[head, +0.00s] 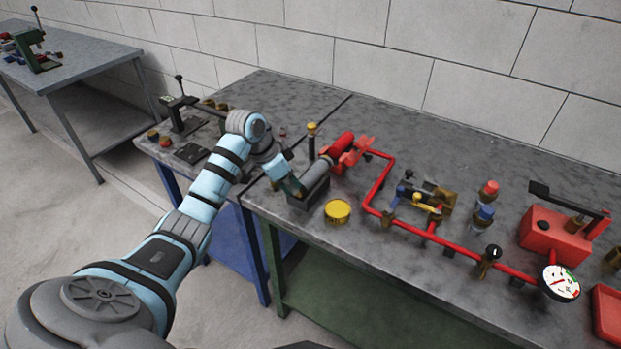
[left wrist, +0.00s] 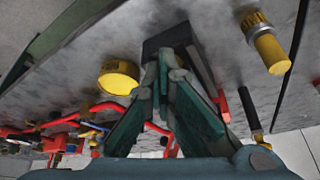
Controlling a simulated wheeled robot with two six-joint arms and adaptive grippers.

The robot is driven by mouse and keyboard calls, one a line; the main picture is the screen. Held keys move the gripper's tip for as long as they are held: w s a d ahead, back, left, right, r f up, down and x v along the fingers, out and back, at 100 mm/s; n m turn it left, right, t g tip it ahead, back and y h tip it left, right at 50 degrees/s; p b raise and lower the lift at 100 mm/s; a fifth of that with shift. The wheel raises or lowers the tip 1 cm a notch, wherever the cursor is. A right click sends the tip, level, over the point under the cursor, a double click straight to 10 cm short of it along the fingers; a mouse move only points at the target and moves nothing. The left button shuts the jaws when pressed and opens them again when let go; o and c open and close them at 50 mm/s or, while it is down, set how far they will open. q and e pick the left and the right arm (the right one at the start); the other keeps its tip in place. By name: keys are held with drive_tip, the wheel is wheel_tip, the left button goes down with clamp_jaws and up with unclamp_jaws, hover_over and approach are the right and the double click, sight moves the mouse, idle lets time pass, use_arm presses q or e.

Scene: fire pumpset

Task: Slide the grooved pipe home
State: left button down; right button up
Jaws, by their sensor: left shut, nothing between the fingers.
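A short, thick red pipe (head: 342,142), which looks like the grooved pipe, lies in line with a grey cylinder (head: 318,169) over a dark block (head: 308,195). Its far end is by a red fitting (head: 362,150) at the head of the thin red pipework (head: 380,185); I cannot tell whether they touch. My left gripper (head: 293,187) is at the near end of the grey cylinder, by the dark block. In the left wrist view its fingers (left wrist: 164,68) are shut and empty in front of the dark block (left wrist: 180,38), hiding most of the pipe. My right gripper is not in view.
A yellow round cap (head: 338,211) sits on the bench right of the block. A yellow-topped post (head: 312,138) stands behind. Valves, a gauge (head: 559,283) and a red hand pump (head: 553,235) fill the right side. The bench's back strip (head: 440,125) is clear.

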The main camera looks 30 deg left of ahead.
sight(307, 186)
use_arm(q)
drive_tip(key=shift+w, duration=0.5)
idle(0.6)
drive_tip(key=shift+s+f+p, duration=0.15)
drive_tip(key=shift+s+p, duration=0.1)
drive_tip(key=shift+p, duration=0.3)
drive_tip(key=shift+d, duration=0.1)
drive_tip(key=shift+d+p, duration=0.5)
drive_tip(key=shift+p, duration=0.2)
drive_tip(key=shift+w+b, duration=0.35)
drive_tip(key=shift+w, duration=0.55)
drive_tip(key=shift+w, duration=0.6)
idle(0.7)
